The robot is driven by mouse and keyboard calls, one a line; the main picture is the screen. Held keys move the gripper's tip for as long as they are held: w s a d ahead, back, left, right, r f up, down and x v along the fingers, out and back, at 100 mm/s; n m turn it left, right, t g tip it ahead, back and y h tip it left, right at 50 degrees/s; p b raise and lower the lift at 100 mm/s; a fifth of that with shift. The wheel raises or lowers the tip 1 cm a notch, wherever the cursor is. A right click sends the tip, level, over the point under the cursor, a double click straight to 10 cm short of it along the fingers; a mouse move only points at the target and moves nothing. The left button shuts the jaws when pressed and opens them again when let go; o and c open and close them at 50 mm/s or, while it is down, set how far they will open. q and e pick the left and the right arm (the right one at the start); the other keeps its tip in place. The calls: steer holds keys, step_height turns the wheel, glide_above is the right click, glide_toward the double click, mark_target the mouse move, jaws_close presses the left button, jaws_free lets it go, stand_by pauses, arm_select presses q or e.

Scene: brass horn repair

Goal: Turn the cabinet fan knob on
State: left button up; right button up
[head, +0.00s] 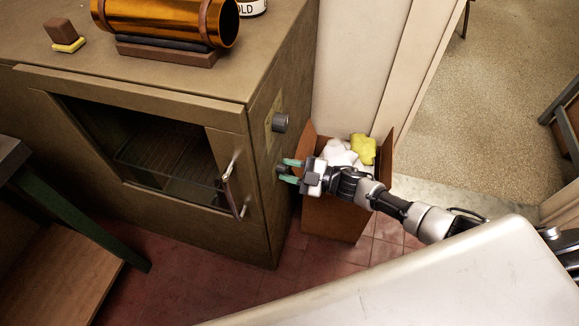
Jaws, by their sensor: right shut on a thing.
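The cabinet (262,190) stands at the left with a glass-front door facing me. Its right side carries a panel with two dark round knobs, an upper knob (280,122) and a lower knob (280,169). I cannot read any label that tells which one is the fan knob. My right gripper (288,171) reaches in from the right, with its green-tipped fingers shut on the lower knob. The fingers partly hide that knob, and its turn position cannot be made out. The upper knob is clear of the gripper. My left gripper is not in view.
An open cardboard box (330,215) with white and yellow crumpled cloths (362,149) stands right beside the cabinet, under my right arm. A brass tube (175,20) lies on a cradle on the cabinet top. The door handle (232,187) sticks out at the front.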

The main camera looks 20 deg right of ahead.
steer(key=shift+m, duration=0.9)
steer(key=o, duration=0.9)
steer(key=v, duration=1.1)
steer(key=shift+a, duration=0.1)
steer(key=shift+f, duration=0.1)
